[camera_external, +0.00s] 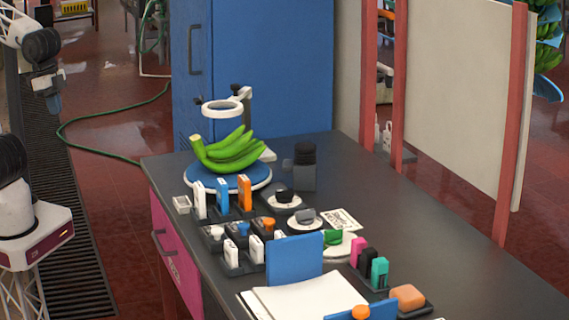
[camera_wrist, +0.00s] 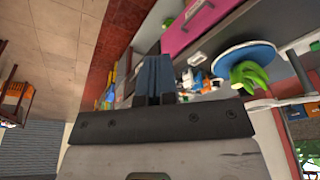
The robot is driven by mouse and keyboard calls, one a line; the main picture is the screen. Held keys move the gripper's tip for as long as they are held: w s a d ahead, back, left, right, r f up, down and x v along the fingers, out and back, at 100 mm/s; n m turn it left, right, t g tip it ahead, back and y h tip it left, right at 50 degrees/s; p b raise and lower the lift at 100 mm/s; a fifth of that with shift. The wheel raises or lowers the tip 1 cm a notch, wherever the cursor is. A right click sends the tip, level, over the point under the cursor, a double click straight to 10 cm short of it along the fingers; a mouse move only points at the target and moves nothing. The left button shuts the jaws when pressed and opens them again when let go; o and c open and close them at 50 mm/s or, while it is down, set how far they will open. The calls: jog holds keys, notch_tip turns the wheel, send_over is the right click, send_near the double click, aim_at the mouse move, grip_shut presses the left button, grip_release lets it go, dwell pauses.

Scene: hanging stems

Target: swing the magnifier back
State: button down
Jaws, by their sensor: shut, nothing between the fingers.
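The magnifier (camera_external: 222,117) is a white ring on a bent arm from a short white stand, at the far end of the counter. Its ring hangs over a bunch of green bananas (camera_external: 232,155) on a round blue plate (camera_external: 257,181). My gripper (camera_external: 54,104) is at the upper left, off the counter and well apart from the magnifier. In the wrist view its blue fingers (camera_wrist: 152,62) are together with nothing between them. The bananas (camera_wrist: 247,76) show there at the right; a pale bar (camera_wrist: 275,102) beside them may be part of the magnifier.
The dark counter (camera_external: 455,240) holds several small boxes, knobs and dishes in front of the plate. A blue cabinet (camera_external: 262,70) stands behind it. A dark cylinder on a block (camera_external: 305,172) stands right of the plate. Floor lies open between my arm and the counter.

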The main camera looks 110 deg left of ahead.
jog(key=c, duration=1.8)
grip_release()
jog(key=o, duration=0.4)
jog(key=shift+w+r, duration=0.1)
jog(key=o, duration=0.3)
jog(key=shift+w+a+r, duration=0.15)
jog(key=shift+w+r, duration=0.05)
jog(key=shift+w, duration=0.1)
jog(key=o, duration=0.3)
jog(key=w+a+r+n, duration=0.5)
jog(key=w, duration=0.6)
jog(key=shift+a+r+g, duration=0.15)
jog(key=shift+a+g, duration=0.05)
jog(key=shift+g, duration=0.1)
jog(key=w+a+n, duration=0.5)
jog(key=w+a, duration=0.3)
jog(key=a, duration=0.2)
jog(key=w+a+r+n+g, duration=0.1)
jog(key=w+a+n, duration=0.4)
jog(key=w+a, duration=0.4)
jog(key=w+a+n+g, duration=0.1)
jog(key=w+a+n, duration=0.4)
jog(key=w+a, duration=0.3)
jog(key=shift+w+a+r, duration=0.15)
jog(key=shift+w+a, duration=0.05)
jog(key=shift+a, duration=0.9)
jog(key=shift+w+a+r, duration=0.15)
jog(key=shift+a, duration=0.9)
jog(key=shift+w+a, duration=0.2)
jog(key=shift+a, duration=0.3)
